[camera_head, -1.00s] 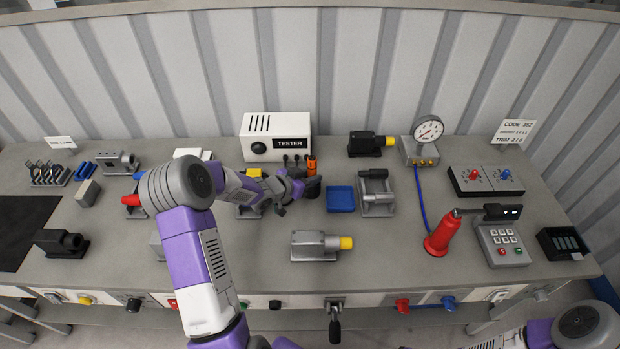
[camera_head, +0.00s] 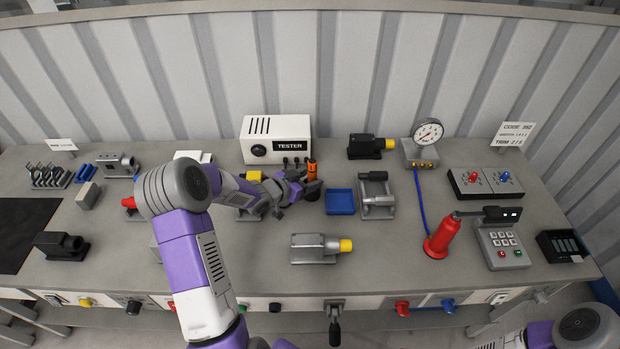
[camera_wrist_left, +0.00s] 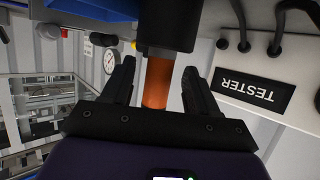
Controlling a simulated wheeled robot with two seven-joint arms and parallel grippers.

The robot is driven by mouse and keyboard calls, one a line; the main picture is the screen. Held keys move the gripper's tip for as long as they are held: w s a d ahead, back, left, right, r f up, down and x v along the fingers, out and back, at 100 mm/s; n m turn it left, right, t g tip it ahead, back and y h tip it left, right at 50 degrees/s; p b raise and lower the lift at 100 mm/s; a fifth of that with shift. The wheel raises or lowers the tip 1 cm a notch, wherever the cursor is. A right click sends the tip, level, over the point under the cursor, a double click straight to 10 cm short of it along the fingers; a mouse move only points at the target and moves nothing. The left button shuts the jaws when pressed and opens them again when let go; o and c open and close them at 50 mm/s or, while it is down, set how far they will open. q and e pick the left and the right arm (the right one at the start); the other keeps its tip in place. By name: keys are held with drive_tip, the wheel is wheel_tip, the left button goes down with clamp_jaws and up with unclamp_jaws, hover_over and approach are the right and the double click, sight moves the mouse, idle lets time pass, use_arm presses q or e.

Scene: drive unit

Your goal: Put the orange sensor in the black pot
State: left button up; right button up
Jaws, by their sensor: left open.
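The orange sensor (camera_head: 312,171) stands upright in front of the tester, its orange body marked with dark bands. It also shows in the left wrist view (camera_wrist_left: 157,82). A wider black cylinder, which looks like the black pot (camera_head: 313,196), is at its lower end. It also shows in the left wrist view (camera_wrist_left: 167,25), and the sensor appears to stand in it; how deep is hidden. My left gripper (camera_head: 305,182) is open, with one finger on each side of the orange body and gaps visible in the left wrist view (camera_wrist_left: 158,90). My right gripper is out of view.
The white tester (camera_head: 276,127) with its cables stands just behind. A blue tray (camera_head: 341,201) is close on the right, and a grey fixture (camera_head: 377,205) beyond it. A grey motor with a yellow cap (camera_head: 315,248) lies in front. Bare bench is free between them.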

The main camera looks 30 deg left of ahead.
use_arm(q)
drive_tip(key=p+v, duration=0.2)
drive_tip(key=v, duration=0.9)
drive_tip(key=shift+d+r, duration=0.1)
